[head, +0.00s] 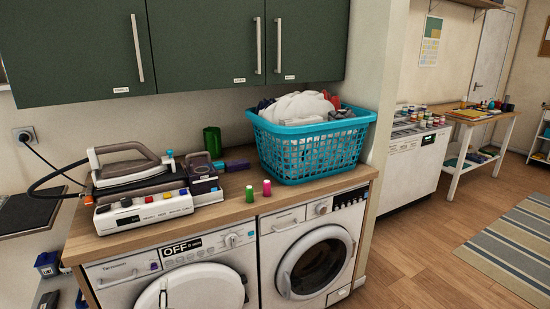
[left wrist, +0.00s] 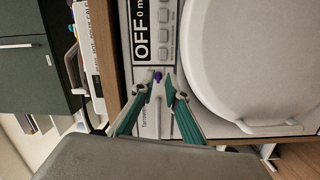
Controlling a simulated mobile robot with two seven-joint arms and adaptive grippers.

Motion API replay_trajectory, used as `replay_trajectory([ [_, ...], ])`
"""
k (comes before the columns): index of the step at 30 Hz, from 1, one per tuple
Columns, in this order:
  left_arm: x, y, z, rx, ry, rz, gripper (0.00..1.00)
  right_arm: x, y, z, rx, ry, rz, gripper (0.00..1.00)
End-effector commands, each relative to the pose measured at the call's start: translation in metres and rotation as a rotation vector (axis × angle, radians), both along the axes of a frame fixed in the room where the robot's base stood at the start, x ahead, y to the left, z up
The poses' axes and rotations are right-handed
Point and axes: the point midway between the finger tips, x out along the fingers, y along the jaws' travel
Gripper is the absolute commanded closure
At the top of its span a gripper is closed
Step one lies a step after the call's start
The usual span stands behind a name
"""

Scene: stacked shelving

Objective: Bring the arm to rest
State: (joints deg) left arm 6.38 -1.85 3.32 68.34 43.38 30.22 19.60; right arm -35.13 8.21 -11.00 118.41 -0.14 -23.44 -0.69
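My left gripper (left wrist: 157,84) shows in the left wrist view, its two teal-padded fingers pointing at the control panel of the left washing machine (head: 185,262). Its fingertips are apart with nothing held between them. A small purple button (left wrist: 157,76) on the panel appears between the tips; whether they touch the panel I cannot tell. The button also shows in the head view (head: 154,266). The display reads OFF (left wrist: 140,30). I make out neither gripper in the head view, and my right gripper is in no view.
A wooden counter (head: 235,212) above the machines holds an iron station (head: 140,190), a turquoise laundry basket (head: 312,150), a green cup (head: 212,142) and small spools. Green cupboards (head: 200,45) hang above. Open floor (head: 420,260) lies to the right.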

Motion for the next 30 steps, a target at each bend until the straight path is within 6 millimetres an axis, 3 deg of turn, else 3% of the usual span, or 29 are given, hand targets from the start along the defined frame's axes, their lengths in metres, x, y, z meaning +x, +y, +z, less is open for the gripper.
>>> replay_trajectory([
  [5,-0.065,-0.07,-0.029,0.423,0.201,-0.296,0.86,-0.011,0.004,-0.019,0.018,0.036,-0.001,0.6],
  [9,-0.136,-0.126,-0.057,0.773,0.357,-0.53,0.86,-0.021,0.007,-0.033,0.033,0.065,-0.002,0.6],
  [13,-0.207,-0.162,-0.078,1.071,0.479,-0.719,0.86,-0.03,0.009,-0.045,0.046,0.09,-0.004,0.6],
  [18,-0.276,-0.183,-0.088,1.346,0.583,-0.88,0.86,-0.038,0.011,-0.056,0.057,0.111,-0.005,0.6],
  [23,-0.303,-0.188,-0.09,1.457,0.622,-0.939,0.86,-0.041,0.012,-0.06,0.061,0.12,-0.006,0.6],
  [30,-0.305,-0.188,-0.09,1.469,0.626,-0.945,0.86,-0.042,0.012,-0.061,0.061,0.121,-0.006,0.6],
])
